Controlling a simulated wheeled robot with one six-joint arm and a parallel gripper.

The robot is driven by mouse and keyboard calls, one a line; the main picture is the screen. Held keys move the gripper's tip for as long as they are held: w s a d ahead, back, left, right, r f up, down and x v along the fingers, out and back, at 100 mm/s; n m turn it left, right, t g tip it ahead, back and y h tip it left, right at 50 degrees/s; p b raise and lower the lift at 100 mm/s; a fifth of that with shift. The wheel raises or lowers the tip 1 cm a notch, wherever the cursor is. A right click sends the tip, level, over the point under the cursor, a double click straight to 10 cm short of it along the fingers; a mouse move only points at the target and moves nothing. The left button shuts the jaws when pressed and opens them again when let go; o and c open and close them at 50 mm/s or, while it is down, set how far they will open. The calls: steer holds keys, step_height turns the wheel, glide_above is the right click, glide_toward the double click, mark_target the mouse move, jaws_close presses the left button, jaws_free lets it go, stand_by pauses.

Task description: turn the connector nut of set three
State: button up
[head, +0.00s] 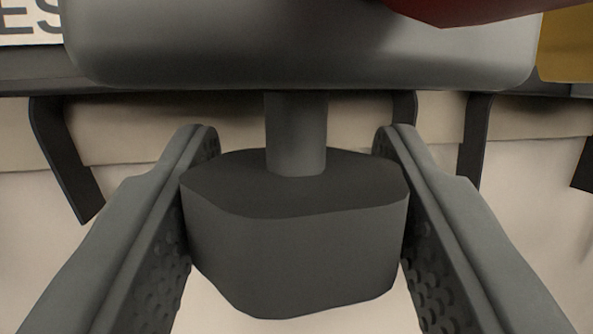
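The connector nut (295,245) is a dark grey, many-sided block in the middle of the head view. It hangs on a short grey stem (296,133) below a wide grey rounded body (240,45). My gripper (296,145) has one finger on each side of the nut. Both inner faces meet the nut's sides with no gap that I can see, and the fingertips reach a little past it. The stem is clear of the fingers. No number for the set shows in this view.
Dark strap-like brackets (65,160) and (474,135) hang behind, against a beige wall (540,220). A red part (470,10) juts in at the top right, beside a yellow-brown panel (567,45). A white sign with partial lettering (28,22) is at the top left.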

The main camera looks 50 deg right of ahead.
steer(key=shift+n+t+y, duration=0.4)
steer(key=shift+t+y, duration=0.1)
steer(key=shift+y, duration=0.1)
steer(key=n+t+y, duration=0.2)
steer(key=y, duration=0.1)
steer(key=n+t+y, duration=0.2)
steer(key=y, duration=0.2)
steer(key=shift+t, duration=0.4)
steer(key=shift+n+t+y, duration=0.45)
steer(key=shift+n+y, duration=0.9)
steer(key=shift+y, duration=0.95)
steer(key=shift+n+t+y, duration=0.45)
steer(key=shift+n+y, duration=0.9)
steer(key=shift+y, duration=0.95)
steer(key=shift+n+y, duration=0.3)
steer(key=shift+y, duration=0.3)
steer(key=o, duration=1)
steer(key=shift+c, duration=0.2)
steer(key=shift+a, duration=0.1)
steer(key=v, duration=1.7)
steer(key=shift+s, duration=0.2)
